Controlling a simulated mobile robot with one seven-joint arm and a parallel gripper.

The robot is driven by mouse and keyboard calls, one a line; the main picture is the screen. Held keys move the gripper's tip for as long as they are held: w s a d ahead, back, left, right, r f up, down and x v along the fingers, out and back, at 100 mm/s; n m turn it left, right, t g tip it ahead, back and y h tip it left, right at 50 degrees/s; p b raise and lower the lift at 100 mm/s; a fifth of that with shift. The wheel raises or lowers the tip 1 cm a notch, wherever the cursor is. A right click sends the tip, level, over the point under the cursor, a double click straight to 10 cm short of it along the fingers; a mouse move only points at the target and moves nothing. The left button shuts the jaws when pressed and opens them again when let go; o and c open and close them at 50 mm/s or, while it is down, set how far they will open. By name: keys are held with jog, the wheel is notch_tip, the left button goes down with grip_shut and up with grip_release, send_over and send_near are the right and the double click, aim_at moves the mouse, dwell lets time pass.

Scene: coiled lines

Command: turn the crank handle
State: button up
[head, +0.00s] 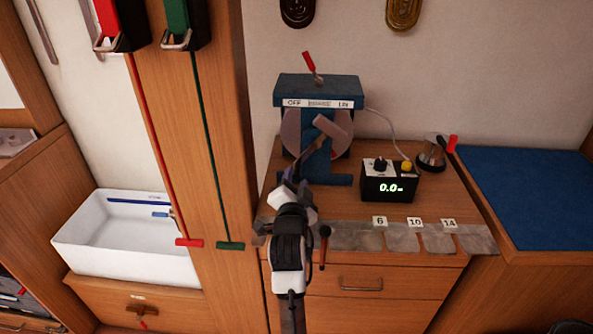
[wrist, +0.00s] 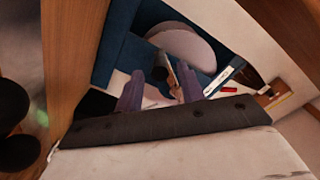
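A blue machine (head: 318,90) stands on the wooden counter against the wall, with a pale disc (head: 292,132) in its frame. A pale grey bar (head: 333,123) crosses the front of the disc; I cannot tell for sure whether it is the crank handle. My gripper (head: 292,180) is in front of the machine's lower left part. In the wrist view its two fingers (wrist: 160,90) stand apart, with the disc (wrist: 185,45) beyond them. A dark and brownish part (wrist: 170,78) shows between or behind the fingers; contact cannot be made out.
A metal pot-like object (head: 431,154) with a red handle is farther right. A wooden post (head: 228,130) stands close on the left, past it a white basin (head: 130,240). A red-tipped lever (head: 311,66) tops the machine.

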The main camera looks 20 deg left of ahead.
jog(key=shift+x, duration=1.4)
jog(key=shift+c, duration=0.3)
grip_shut()
